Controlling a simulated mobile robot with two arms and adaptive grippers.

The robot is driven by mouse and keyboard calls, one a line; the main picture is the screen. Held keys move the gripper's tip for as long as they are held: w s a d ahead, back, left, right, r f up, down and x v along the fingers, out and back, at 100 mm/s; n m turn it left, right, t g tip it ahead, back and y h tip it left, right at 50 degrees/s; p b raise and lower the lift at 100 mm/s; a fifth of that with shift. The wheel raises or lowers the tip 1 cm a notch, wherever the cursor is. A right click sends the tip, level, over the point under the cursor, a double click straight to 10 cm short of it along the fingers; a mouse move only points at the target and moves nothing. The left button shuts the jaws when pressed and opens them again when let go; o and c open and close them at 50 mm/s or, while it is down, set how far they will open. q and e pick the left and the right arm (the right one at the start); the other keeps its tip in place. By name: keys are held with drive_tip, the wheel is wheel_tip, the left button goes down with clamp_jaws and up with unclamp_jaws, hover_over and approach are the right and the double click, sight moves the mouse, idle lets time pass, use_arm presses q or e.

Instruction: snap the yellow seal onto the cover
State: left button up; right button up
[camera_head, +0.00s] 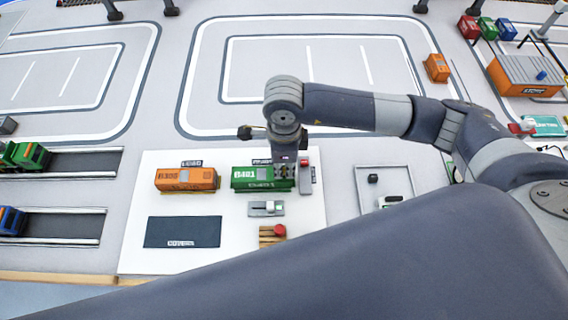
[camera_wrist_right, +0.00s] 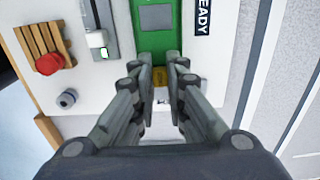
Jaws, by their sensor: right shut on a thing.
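My right gripper (camera_head: 281,180) is at the right end of the green container (camera_head: 256,179), seen from above in the head view. In the right wrist view, my right gripper (camera_wrist_right: 159,76) is shut on the small yellow seal (camera_wrist_right: 159,77), of which only a little shows between the fingertips. The green container (camera_wrist_right: 158,42) lies just beyond the fingertips, with a pale grey patch on it. I cannot tell which part is the cover, or whether the seal touches it. My left gripper is not in view.
An orange container (camera_head: 187,179) stands left of the green one on the white board (camera_head: 140,225). A grey device (camera_head: 266,209), a red button (camera_head: 280,231) on a wooden pallet, and a dark panel (camera_head: 183,232) are nearer. A grey tray (camera_head: 363,197) lies to the right.

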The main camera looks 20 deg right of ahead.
drive_tip(key=shift+f, duration=0.2)
idle(0.4)
drive_tip(key=o, duration=0.8)
drive_tip(key=o, duration=0.5)
drive_tip(key=shift+c, duration=0.2)
drive_tip(key=shift+r, duration=0.1)
drive_tip(key=shift+r+p, duration=1.55)
drive_tip(key=shift+r, duration=1.9)
